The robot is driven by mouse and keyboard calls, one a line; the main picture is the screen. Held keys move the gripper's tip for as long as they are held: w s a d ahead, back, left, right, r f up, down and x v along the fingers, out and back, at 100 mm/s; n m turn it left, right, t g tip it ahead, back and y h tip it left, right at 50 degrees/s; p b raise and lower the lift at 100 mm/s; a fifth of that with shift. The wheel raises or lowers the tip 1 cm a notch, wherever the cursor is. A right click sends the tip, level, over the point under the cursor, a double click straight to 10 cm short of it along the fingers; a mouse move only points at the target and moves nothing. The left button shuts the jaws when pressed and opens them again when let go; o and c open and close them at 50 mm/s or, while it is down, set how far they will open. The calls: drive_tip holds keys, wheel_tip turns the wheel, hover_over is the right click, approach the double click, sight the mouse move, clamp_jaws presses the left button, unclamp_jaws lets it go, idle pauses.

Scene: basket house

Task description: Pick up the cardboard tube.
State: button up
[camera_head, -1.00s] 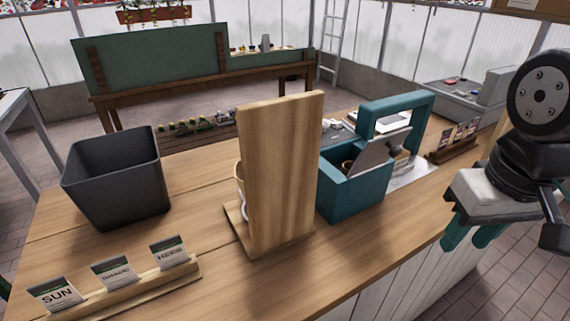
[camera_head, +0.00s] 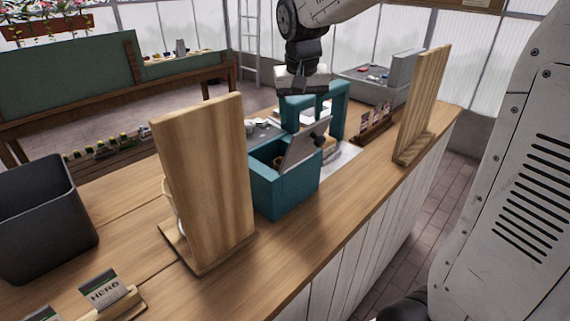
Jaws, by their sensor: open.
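A small brown round rim (camera_head: 279,161), probably the cardboard tube, shows inside the open teal box (camera_head: 287,192). The box walls and the tilted grey lid (camera_head: 305,147) hide most of it. My gripper (camera_head: 305,116) points down above the box, open and apart from the brown rim.
A tall wooden board (camera_head: 205,180) on a base stands left of the box, partly hiding a white item. Another board (camera_head: 420,105) stands to the right. A dark bin (camera_head: 40,220) and a seed-packet holder (camera_head: 125,303) are at left. The counter's front strip is clear.

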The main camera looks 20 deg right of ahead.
drive_tip(key=a+f, duration=0.1)
drive_tip(key=s+a+f+m+g, duration=0.1)
drive_tip(key=a, duration=0.1)
drive_tip(key=a+f+m+g+y, duration=0.1)
drive_tip(key=a, duration=0.1)
drive_tip(key=shift+s+a+f, duration=0.1)
drive_tip(key=shift+s+f, duration=0.15)
drive_tip(key=shift+f, duration=0.15)
wheel_tip(320, 180, down, 8)
drive_tip(key=shift+s+a+r, duration=0.1)
drive_tip(key=shift+a+r, duration=0.05)
drive_tip(key=shift+r, duration=0.1)
drive_tip(key=c, duration=1.1)
